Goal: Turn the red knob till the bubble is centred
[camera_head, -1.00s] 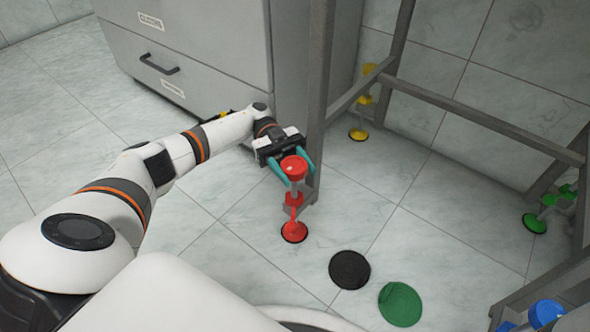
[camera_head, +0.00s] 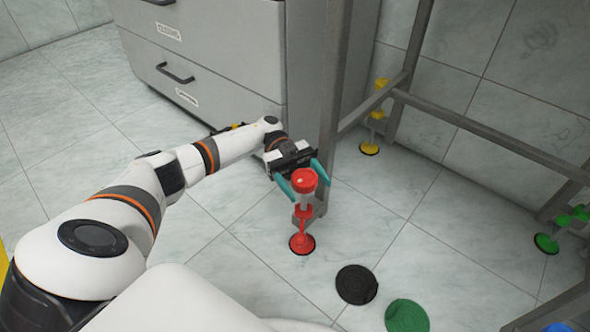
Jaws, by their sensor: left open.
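The red knob (camera_head: 304,180) tops a red levelling foot (camera_head: 302,243) at the bottom of the near grey frame leg. My left gripper (camera_head: 304,186) is open, with its teal fingers on either side of the knob. I cannot tell whether the fingers touch it. A yellow foot (camera_head: 370,148) stands at the back leg, and a green foot (camera_head: 546,242) at the right. A blue knob (camera_head: 558,327) is cut off at the bottom edge. I see no bubble level in view. My right gripper is not in view.
A grey drawer cabinet (camera_head: 215,75) stands behind my left arm, close to the grey frame leg (camera_head: 333,100). A black disc (camera_head: 356,284) and a green disc (camera_head: 407,316) lie on the tiled floor. The floor between the feet is otherwise clear.

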